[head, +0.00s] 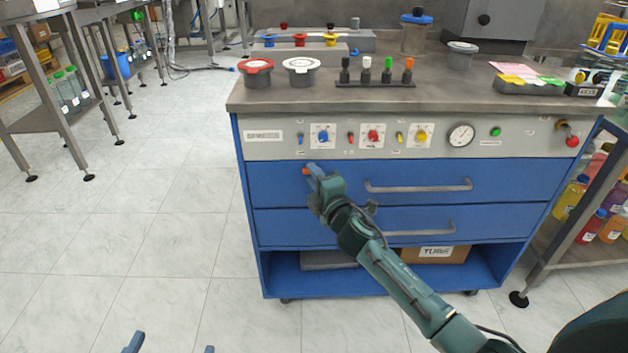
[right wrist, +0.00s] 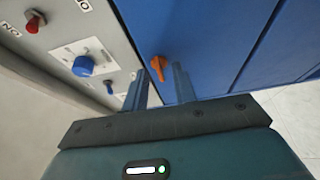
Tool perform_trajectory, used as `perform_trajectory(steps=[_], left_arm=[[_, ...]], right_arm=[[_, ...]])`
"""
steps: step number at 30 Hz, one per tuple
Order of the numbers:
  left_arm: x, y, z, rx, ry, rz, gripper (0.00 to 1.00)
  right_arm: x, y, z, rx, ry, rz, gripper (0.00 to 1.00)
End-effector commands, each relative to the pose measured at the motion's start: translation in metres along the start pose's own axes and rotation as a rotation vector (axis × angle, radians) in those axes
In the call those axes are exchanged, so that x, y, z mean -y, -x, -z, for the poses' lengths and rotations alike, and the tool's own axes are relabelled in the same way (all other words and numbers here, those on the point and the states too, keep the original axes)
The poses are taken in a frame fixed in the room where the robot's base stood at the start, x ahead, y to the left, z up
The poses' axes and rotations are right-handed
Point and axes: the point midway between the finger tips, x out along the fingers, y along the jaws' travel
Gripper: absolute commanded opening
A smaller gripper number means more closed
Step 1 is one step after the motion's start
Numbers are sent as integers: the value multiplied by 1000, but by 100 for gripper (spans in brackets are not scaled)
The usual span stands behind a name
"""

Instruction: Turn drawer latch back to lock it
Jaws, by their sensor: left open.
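The orange drawer latch (head: 305,171) sits at the left end of the upper blue drawer (head: 420,172). It also shows in the right wrist view (right wrist: 158,66), where its orange handle points down between my fingertips. My right gripper (head: 313,173) is in front of the left end of the upper drawer, beside the latch in the head view. In the right wrist view my right gripper (right wrist: 160,75) is open, with a finger on each side of the latch and gaps visible. My left gripper (head: 171,347) is open and empty at the bottom edge, low over the floor.
The grey control panel (head: 280,152) with knobs and a gauge is just above the drawer. A blue knob (right wrist: 83,66) and a small blue switch (right wrist: 109,88) are close to my right fingers. A second drawer (head: 300,222) lies below.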

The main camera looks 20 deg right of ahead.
Motion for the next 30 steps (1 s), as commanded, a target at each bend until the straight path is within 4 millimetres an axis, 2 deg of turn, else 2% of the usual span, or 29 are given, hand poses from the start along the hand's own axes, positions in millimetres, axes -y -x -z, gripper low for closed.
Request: perform_trajectory(steps=[10,20,30], left_arm=[[-1,0,1,-13,-2,-1,83],[-1,0,0,-9,-8,-7,83],[-1,0,0,-6,-8,-7,83]], right_arm=[[0,-5,0,-1,0,0,27],[0,-5,0,-1,0,0,1],[0,-4,0,0,3,2,0]])
